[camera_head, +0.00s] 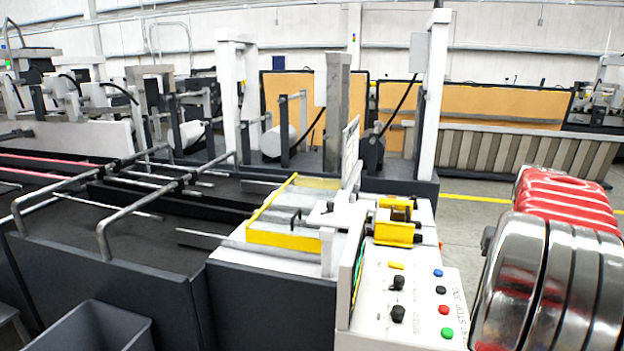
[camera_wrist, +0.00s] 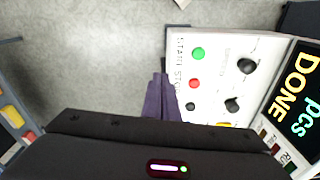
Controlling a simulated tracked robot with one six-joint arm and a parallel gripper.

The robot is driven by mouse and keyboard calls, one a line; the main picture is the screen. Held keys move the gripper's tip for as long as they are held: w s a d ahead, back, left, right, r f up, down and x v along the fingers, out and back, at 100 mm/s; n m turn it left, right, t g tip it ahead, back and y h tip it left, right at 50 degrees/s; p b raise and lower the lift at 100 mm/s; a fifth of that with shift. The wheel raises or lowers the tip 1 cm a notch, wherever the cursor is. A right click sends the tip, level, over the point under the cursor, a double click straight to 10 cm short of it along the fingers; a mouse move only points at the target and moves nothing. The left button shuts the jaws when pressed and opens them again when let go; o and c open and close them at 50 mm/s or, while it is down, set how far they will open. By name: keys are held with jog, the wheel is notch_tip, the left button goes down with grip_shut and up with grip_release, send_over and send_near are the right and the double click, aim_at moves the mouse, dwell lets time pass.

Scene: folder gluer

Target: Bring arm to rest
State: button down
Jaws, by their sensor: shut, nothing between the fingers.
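My arm (camera_head: 550,260), red and chrome, fills the right side of the head view, close to the camera, beside the control panel. My gripper (camera_wrist: 162,98) shows only in the wrist view, as dark purple fingers closed together with nothing held. The fingers point past the edge of the white control panel (camera_wrist: 211,48), over the grey floor. I cannot tell whether they touch the panel. The panel also shows in the head view (camera_head: 412,330), with green, red, black and blue buttons and two black knobs. The gripper is hidden in the head view.
A screen (camera_wrist: 292,105) beside the panel reads "pcs DONE". A yellow-edged feeder (camera_head: 285,237) and a yellow block (camera_head: 395,232) sit behind the panel. A grey bin (camera_head: 95,330) stands at front left. Bare floor (camera_wrist: 90,60) lies left of the panel in the wrist view.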

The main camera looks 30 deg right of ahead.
jog(key=w+a+f+n+t, duration=0.1)
jog(key=w+a+n, duration=0.1)
jog(key=a, duration=0.9)
jog(key=w+a+f+n+t+h, duration=0.1)
jog(key=w+a+n, duration=0.15)
jog(key=a, duration=0.85)
jog(key=w+a+f+n+t, duration=0.1)
jog(key=w+a, duration=0.2)
jog(key=a, duration=0.8)
jog(key=s+a+n+t, duration=0.1)
jog(key=a+n, duration=0.1)
jog(key=a, duration=0.5)
jog(key=s+a+r+n+y, duration=0.1)
jog(key=s+a+n, duration=0.1)
jog(key=a, duration=0.5)
jog(key=shift+s+a+n+t, duration=0.2)
jog(key=shift+a+n+t, duration=0.2)
jog(key=shift+n, duration=0.15)
jog(key=shift+r, duration=0.1)
